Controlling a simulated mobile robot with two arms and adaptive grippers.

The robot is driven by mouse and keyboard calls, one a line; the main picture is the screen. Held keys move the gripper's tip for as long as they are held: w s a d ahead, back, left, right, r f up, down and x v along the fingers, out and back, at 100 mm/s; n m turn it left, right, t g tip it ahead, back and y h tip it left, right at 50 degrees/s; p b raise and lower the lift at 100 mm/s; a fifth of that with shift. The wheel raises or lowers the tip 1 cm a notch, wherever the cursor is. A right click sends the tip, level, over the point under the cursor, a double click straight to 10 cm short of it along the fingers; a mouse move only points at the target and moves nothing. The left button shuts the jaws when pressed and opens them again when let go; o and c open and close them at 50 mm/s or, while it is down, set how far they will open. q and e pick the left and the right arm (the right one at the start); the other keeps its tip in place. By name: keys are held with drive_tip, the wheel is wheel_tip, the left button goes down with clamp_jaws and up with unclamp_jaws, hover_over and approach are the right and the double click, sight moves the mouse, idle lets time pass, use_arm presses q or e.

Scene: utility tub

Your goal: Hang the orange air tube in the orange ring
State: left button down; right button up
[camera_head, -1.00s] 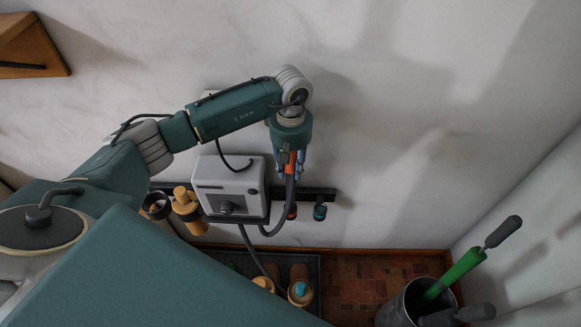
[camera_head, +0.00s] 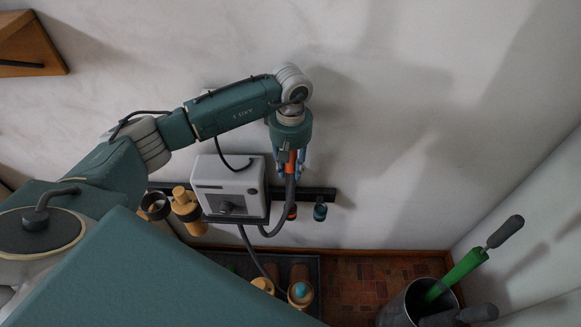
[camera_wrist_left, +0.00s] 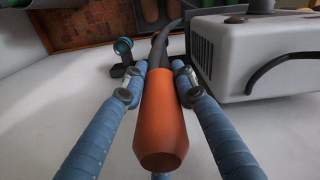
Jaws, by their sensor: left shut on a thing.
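My left gripper (camera_head: 290,162) points down beside the wall, shut on the orange end of the air tube (camera_head: 290,163). The wrist view shows its blue fingers (camera_wrist_left: 158,88) on both sides of the orange handle (camera_wrist_left: 162,120), with a dark hose running away from it. The orange ring (camera_head: 292,212) is on the dark wall rail, below the gripper in the head view. The hose passes close by it and partly covers it; I cannot tell whether they touch. My right gripper is not in view.
A grey box (camera_head: 229,185) sits on the rail just left of the hose. A teal ring (camera_head: 320,212) is right of the orange one and shows in the wrist view (camera_wrist_left: 122,45). A bucket (camera_head: 401,307) with tools stands lower right. The wall to the right is clear.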

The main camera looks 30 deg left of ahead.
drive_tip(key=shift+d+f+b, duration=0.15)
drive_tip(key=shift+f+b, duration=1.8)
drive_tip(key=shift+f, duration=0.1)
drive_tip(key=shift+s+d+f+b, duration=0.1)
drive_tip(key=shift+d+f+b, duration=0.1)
drive_tip(key=shift+b, duration=0.2)
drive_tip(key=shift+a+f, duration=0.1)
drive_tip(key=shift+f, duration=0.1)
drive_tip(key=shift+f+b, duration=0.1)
drive_tip(key=shift+b, duration=0.2)
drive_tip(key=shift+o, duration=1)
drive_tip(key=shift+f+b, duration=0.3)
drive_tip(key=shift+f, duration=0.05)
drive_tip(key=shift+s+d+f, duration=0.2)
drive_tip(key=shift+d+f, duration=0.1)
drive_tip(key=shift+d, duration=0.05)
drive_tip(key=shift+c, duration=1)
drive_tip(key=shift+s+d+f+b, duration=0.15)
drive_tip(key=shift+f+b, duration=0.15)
drive_tip(key=shift+b, duration=0.2)
